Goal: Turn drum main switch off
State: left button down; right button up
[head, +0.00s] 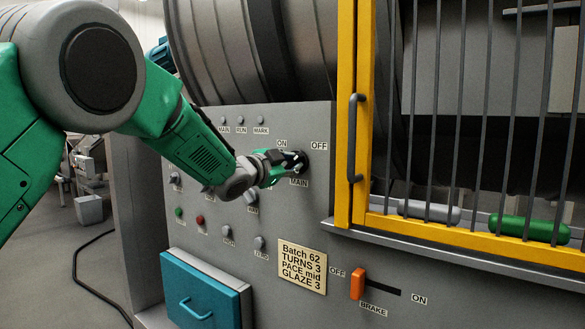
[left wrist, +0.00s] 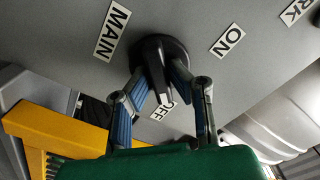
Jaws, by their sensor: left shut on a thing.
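The main switch (head: 299,163) is a black rotary knob on the grey panel, with ON to its upper left, OFF to its upper right and MAIN below. In the left wrist view the knob (left wrist: 155,62) has a dark bar handle that runs down the picture toward the partly hidden OFF label (left wrist: 163,109); its exact angle is hard to tell. My left gripper (head: 284,166) is at the switch and shut on the handle. Its blue-padded fingers (left wrist: 160,88) stand on either side of the handle. My right gripper is not in view.
A yellow barred gate (head: 345,120) with a dark handle stands close right. A teal drawer (head: 200,292) is below left.

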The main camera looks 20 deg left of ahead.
pick_arm(q)
jog(key=shift+r, duration=0.35)
jog(key=c, duration=1.5)
grip_release()
jog(key=shift+c, duration=0.2)
jog(key=shift+s+d, duration=0.15)
jog(key=shift+s, duration=0.15)
jog(key=shift+f, duration=0.1)
jog(key=shift+w+f, duration=0.1)
jog(key=v, duration=1.2)
